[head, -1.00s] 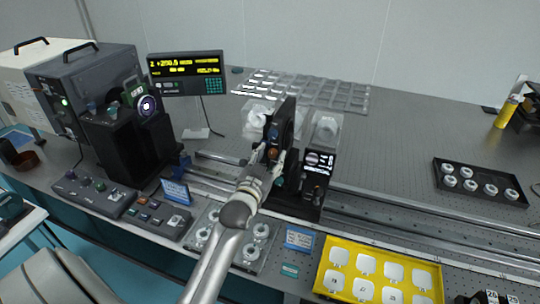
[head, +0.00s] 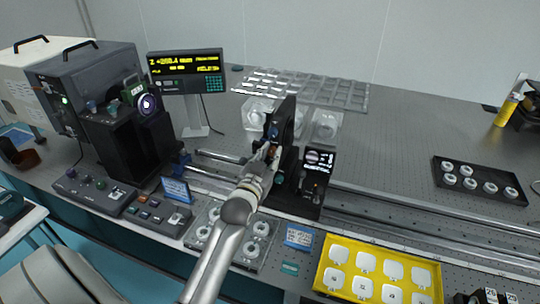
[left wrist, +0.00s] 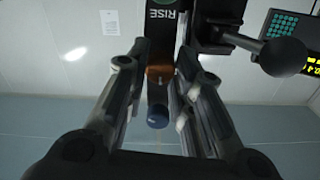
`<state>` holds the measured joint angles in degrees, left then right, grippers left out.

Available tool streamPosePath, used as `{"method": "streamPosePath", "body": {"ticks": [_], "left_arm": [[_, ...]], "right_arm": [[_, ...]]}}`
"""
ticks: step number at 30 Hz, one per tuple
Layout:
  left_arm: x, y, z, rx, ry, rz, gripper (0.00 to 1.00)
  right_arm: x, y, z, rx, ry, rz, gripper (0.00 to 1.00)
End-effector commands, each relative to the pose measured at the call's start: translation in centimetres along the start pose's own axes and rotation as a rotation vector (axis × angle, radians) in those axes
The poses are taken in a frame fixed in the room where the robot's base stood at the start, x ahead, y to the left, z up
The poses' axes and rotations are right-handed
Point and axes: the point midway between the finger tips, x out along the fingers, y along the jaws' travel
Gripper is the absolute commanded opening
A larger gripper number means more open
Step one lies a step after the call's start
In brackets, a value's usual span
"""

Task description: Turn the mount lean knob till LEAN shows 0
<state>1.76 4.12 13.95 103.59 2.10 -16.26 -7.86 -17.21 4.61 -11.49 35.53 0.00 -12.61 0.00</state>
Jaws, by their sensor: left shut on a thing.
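The mount (head: 287,118) is a dark upright plate on a carriage on the rail. My left gripper (head: 270,151) is at its left face. In the left wrist view the left gripper (left wrist: 161,62) is shut, with its fingers on either side of an orange-brown knob (left wrist: 159,73), which I take for the mount lean knob. A dark blue rounded end (left wrist: 157,117) shows below it. Above the fingers is a dark part marked RISE. A small screen (head: 318,158) stands right of the mount; its LEAN value is too small to read. My right gripper is not in view.
A readout display (head: 186,66) stands behind left. Clear blocks (head: 325,123) flank the mount. A yellow tray (head: 378,270), a dark tray of round parts (head: 476,182) and control boxes (head: 96,190) lie around. A dark ball-ended lever (left wrist: 283,56) is close right of the fingers.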

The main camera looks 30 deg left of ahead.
Motion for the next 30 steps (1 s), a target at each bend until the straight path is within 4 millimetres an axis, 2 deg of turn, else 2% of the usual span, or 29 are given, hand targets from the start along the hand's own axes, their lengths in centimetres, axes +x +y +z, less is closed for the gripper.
{"method": "streamPosePath", "body": {"ticks": [8, 30], "left_arm": [[0.0, 0.0, -0.2, -0.162, -0.001, 0.0, 0.0], [0.1, -0.2, -0.1, -0.817, 0.0, -0.001, 0.0]], "right_arm": [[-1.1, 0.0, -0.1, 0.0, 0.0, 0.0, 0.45], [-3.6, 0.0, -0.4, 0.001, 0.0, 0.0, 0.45]]}}
